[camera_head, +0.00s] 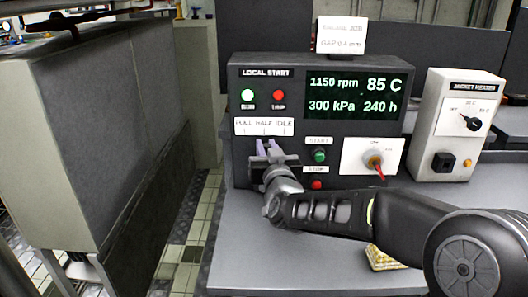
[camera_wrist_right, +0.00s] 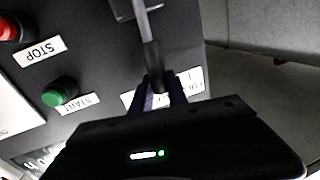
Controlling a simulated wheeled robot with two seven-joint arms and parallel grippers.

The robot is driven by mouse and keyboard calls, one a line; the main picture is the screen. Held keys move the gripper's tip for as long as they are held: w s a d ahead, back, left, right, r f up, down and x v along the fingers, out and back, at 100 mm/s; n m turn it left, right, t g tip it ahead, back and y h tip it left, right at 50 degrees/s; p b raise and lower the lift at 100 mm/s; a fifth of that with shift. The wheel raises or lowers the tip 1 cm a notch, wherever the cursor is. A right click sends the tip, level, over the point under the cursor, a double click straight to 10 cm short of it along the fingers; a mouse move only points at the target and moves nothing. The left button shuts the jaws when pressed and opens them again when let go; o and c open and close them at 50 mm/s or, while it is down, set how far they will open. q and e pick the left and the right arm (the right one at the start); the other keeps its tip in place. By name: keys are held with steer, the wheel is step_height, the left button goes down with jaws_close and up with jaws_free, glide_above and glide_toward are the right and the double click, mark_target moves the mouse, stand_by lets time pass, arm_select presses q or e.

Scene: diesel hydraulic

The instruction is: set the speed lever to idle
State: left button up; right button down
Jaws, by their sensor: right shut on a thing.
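The black local start panel (camera_head: 240,90) stands on the grey bench. Its label strip reading FULL, HALF, IDLE (camera_head: 264,126) is above my right gripper (camera_head: 265,148), which covers most of the speed lever in the head view. In the right wrist view the lever (camera_wrist_right: 148,35) is a grey rod running to the fingertips of my right gripper (camera_wrist_right: 160,88). The gripper is shut on the lever. Part of the label strip (camera_wrist_right: 190,80) shows behind the fingers. The exact notch the lever stands at is hidden. My left gripper is not in view.
The screen (camera_head: 352,95) reads 1150 rpm, 85 C, 300 kPa, 240 h. A green START button (camera_head: 319,155), a red STOP button (camera_head: 316,185) and a red-tipped rotary switch (camera_head: 373,160) sit right of the gripper. A jacket heater box (camera_head: 455,125) stands further right.

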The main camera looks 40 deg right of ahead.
steer(key=s+d+m+b, duration=0.1)
steer(key=b, duration=0.2)
steer(key=s+d+f+m+b, duration=0.1)
steer(key=m+b, duration=0.1)
steer(key=b, duration=0.1)
steer(key=s+d+m+b, duration=0.1)
steer(key=b, duration=0.3)
steer(key=shift+d+f+m+t+h, duration=0.3)
steer(key=shift+d+f+m, duration=0.1)
steer(key=shift+s+d+m+b, duration=0.1)
steer(key=shift+d+m+b, duration=0.15)
steer(key=shift+m+b, duration=0.2)
steer(key=c, duration=1.3)
jaws_free()
steer(key=shift+s, duration=0.15)
steer(key=v, duration=0.7)
steer(key=shift+s+a+p, duration=0.25)
steer(key=shift+p, duration=0.15)
